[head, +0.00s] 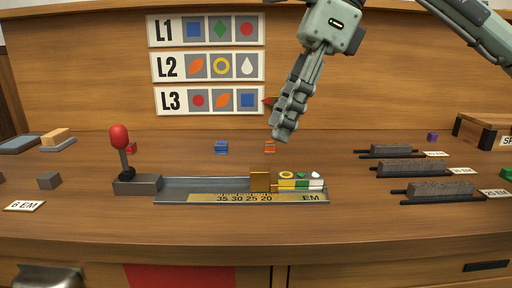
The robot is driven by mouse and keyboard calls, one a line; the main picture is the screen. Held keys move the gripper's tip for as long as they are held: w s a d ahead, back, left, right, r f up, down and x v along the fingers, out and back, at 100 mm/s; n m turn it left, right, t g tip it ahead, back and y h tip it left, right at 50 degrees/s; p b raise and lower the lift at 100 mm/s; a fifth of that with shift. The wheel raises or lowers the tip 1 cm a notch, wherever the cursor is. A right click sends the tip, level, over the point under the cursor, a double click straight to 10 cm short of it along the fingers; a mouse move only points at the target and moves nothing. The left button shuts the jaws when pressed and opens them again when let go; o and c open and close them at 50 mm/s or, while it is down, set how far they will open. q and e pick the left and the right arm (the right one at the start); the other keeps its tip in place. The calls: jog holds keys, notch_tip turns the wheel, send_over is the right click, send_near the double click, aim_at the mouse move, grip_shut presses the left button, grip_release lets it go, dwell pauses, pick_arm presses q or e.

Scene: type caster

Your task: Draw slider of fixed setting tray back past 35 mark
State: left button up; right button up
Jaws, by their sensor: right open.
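The fixed setting tray (210,185) is a grey metal channel at the middle front of the bench. Its scale plate (245,198) reads 35 30 25 20 from left to right, with EM at the right end. The brass slider (260,181) stands in the tray near the 20 mark, right of 35. Several type pieces (300,181) with a yellow ring, green diamond and white drop sit just right of it. My right gripper (284,133) hangs above and behind the tray, open and empty, apart from the slider. My left gripper is out of view.
A lever with a red knob (119,138) stands at the tray's left end. Blue (221,147) and orange (270,146) blocks lie behind the tray. Dark racks with grey bars (412,168) are at right. Line cards (207,67) hang on the back panel.

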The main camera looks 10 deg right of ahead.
aim_at(260, 169)
jog(key=x, duration=0.7)
jog(key=shift+s+a+f, duration=0.1)
jog(key=shift+s+f, duration=0.05)
jog(key=shift+f, duration=0.1)
grip_shut()
